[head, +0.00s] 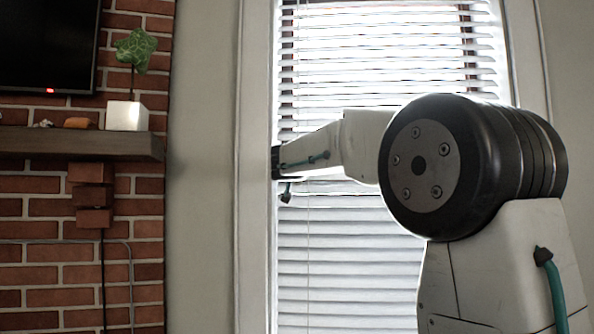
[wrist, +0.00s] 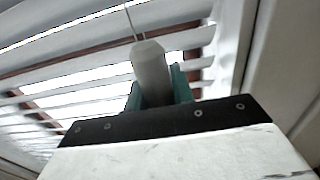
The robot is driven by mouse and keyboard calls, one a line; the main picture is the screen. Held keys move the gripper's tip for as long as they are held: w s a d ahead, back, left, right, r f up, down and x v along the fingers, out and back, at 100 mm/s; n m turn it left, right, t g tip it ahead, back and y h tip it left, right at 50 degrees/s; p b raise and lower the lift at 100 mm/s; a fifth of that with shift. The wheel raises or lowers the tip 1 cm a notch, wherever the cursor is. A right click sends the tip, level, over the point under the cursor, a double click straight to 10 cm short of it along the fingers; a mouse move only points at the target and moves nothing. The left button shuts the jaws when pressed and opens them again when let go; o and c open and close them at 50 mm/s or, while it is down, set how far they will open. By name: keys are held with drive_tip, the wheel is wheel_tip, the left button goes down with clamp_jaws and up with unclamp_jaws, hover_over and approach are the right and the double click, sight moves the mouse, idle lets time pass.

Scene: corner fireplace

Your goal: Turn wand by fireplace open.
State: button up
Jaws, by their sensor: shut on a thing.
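The wand (wrist: 150,62) shows in the wrist view as a pale grey cylindrical end with a thin stem rising from it. My gripper (wrist: 155,88) has its teal fingers shut on this end, one on each side. In the head view my gripper (head: 278,163) is at the left edge of the blind (head: 350,250), beside the window frame; the wand is too small to make out there. The upper slats have bright gaps between them, with reddish brick behind. The lower slats look closer together.
The white window frame (head: 256,240) runs close to the left of my gripper. Farther left are a wooden mantel (head: 70,144) with a potted plant (head: 127,114), a brick fireplace wall (head: 60,285) and a dark screen (head: 45,45). Plain wall lies between.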

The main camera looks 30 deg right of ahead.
drive_tip(key=shift+s+d+r+m+g+h, duration=0.1)
drive_tip(key=shift+s+m+g+h, duration=0.15)
drive_tip(key=shift+m+g+h, duration=1.25)
drive_tip(key=shift+s+d+m+g+h, duration=0.15)
drive_tip(key=shift+s+m+g+h, duration=0.3)
drive_tip(key=shift+m+g, duration=1.95)
drive_tip(key=shift+s+d+r+m+g+h, duration=0.1)
drive_tip(key=shift+m+g+h, duration=1)
drive_tip(key=shift+g, duration=1.8)
drive_tip(key=shift+f+g, duration=0.1)
drive_tip(key=shift+g, duration=0.2)
drive_tip(key=o, duration=1)
drive_tip(key=a, duration=0.7)
drive_tip(key=shift+w+a, duration=0.15)
drive_tip(key=shift+a, duration=0.25)
drive_tip(key=shift+f, duration=0.1)
